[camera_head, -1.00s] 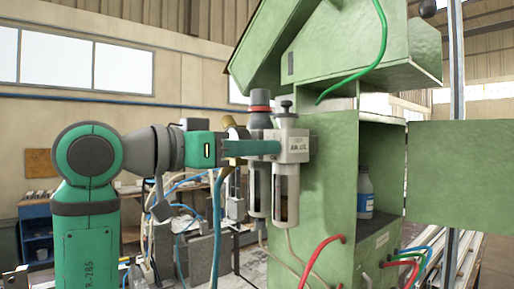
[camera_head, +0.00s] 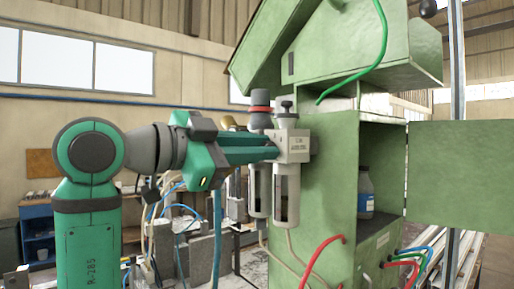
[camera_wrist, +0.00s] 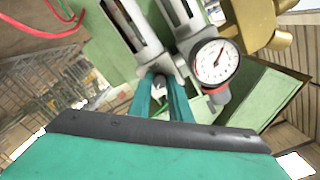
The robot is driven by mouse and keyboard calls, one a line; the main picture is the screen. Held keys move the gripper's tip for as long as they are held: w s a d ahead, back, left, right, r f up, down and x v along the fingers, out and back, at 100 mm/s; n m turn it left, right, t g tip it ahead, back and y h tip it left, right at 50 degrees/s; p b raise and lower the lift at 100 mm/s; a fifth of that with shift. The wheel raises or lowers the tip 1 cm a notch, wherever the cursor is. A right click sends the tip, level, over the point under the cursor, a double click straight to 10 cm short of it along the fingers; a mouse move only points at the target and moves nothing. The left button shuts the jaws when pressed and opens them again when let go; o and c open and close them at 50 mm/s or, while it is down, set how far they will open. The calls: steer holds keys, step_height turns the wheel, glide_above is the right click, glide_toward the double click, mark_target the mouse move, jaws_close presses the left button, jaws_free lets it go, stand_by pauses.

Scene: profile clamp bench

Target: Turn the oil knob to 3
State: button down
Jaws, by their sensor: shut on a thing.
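The air and oil unit (camera_head: 294,144) is a pale grey block with two clear bowls, fixed to the left side of the green cabinet. My gripper (camera_head: 276,153) reaches it from the left, with its green fingers at the block's near face. A dark top knob (camera_head: 286,107) stands above the block, clear of the fingers.
A grey regulator cap with a red ring (camera_head: 260,108) stands beside the unit. The green cabinet (camera_head: 335,190) is close on the right, with a bottle (camera_head: 365,190) inside.

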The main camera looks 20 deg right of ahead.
steer(key=shift+s, duration=0.1)
stand_by(0.5)
steer(key=c, duration=1.6)
jaws_free()
steer(key=shift+s+d, duration=0.1)
steer(key=shift+c, duration=0.2)
steer(key=v, duration=1)
steer(key=shift+s+a, duration=0.15)
steer(key=shift+a, duration=0.2)
